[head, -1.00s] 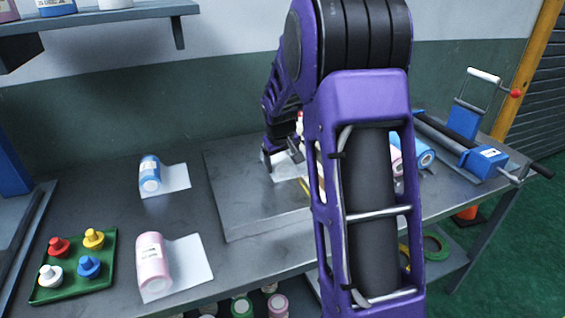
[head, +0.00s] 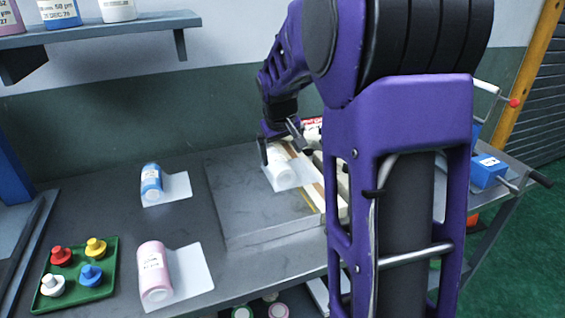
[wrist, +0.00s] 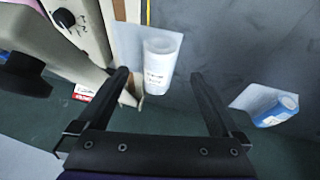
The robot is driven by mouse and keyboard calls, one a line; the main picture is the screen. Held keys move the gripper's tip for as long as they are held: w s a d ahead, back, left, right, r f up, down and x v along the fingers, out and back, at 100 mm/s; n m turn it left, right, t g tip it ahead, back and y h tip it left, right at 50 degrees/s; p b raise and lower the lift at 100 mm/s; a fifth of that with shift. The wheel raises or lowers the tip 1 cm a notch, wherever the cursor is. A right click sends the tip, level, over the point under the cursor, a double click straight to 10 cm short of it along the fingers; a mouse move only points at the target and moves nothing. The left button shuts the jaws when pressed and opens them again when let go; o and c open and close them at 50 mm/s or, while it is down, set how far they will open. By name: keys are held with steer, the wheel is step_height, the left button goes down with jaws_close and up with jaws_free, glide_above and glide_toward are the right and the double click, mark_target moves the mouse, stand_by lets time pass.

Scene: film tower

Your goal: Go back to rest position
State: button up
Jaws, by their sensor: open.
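My purple arm reaches over the bench, and my gripper (head: 281,148) hangs above the grey slab near a white roll. In the wrist view my gripper (wrist: 164,85) has its two black fingers wide apart with nothing held between them. The white roll (wrist: 160,62) lies on a white sheet beyond the fingertips and apart from them. In the head view the white roll (head: 284,165) shows just below the gripper, partly hidden by it.
A blue roll (head: 151,178), a pink roll (head: 154,268) and a green tray (head: 108,288) of coloured knobs stand on the left. A wall shelf (head: 110,30) holds bottles. A machine with a blue box (head: 488,170) is at right. My arm hides part of the bench.

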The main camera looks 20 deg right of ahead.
steer(key=v, duration=0.7)
steer(key=shift+r+p, duration=0.3)
steer(key=shift+p, duration=0.05)
steer(key=shift+s, duration=0.1)
